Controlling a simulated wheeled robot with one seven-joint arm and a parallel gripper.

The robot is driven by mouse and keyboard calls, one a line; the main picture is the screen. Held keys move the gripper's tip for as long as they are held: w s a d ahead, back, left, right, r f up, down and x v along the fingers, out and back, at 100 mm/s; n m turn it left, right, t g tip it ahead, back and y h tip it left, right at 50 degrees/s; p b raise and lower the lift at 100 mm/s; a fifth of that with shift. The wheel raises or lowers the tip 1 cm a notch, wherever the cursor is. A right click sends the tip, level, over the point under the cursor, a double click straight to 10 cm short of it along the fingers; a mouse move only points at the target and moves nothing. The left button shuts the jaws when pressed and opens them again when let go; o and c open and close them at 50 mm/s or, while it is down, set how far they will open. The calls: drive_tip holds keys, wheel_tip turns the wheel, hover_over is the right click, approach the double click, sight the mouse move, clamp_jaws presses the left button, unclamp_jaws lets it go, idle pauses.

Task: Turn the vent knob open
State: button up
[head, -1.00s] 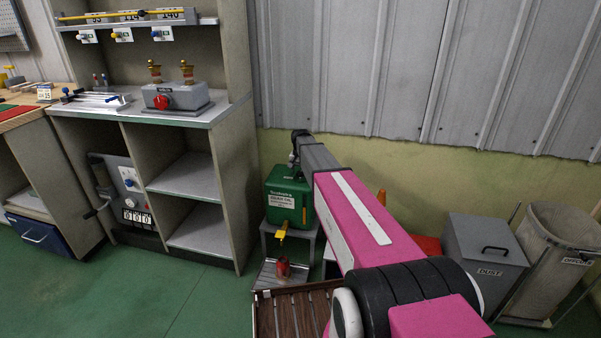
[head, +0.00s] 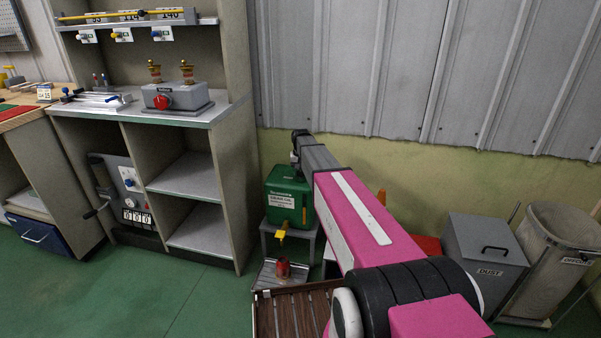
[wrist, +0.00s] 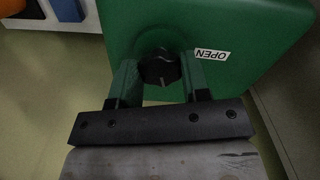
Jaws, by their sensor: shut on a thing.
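The black vent knob (wrist: 158,69) is on the top of the green can in the wrist view. A pale mark on it points down in the picture, toward my gripper's palm. A white OPEN label (wrist: 212,55), upside down in this view, lies to the right of the knob. My gripper (wrist: 160,76) has one finger on each side of the knob and is shut on it. In the head view the green can (head: 279,184) stands on a grey stand, with a yellow tap at its front. My arm reaches over it and the knob is hidden there.
A red can (head: 282,268) stands on a tray below the tap. A grey shelf unit (head: 190,178) is left of the green can. A dust bin (head: 481,260) and a tall waste bin (head: 556,268) are at the right. Green floor at the front left is clear.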

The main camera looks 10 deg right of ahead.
sight(301, 172)
drive_tip(key=n, duration=0.7)
drive_tip(key=shift+d, duration=0.1)
drive_tip(key=n, duration=0.4)
drive_tip(key=shift+w+d+n, duration=0.1)
drive_tip(key=shift+n, duration=1.8)
drive_tip(key=o, duration=0.9)
drive_tip(key=shift+o, duration=0.2)
wheel_tip(301, 172, up, 11)
drive_tip(key=shift+f, duration=0.1)
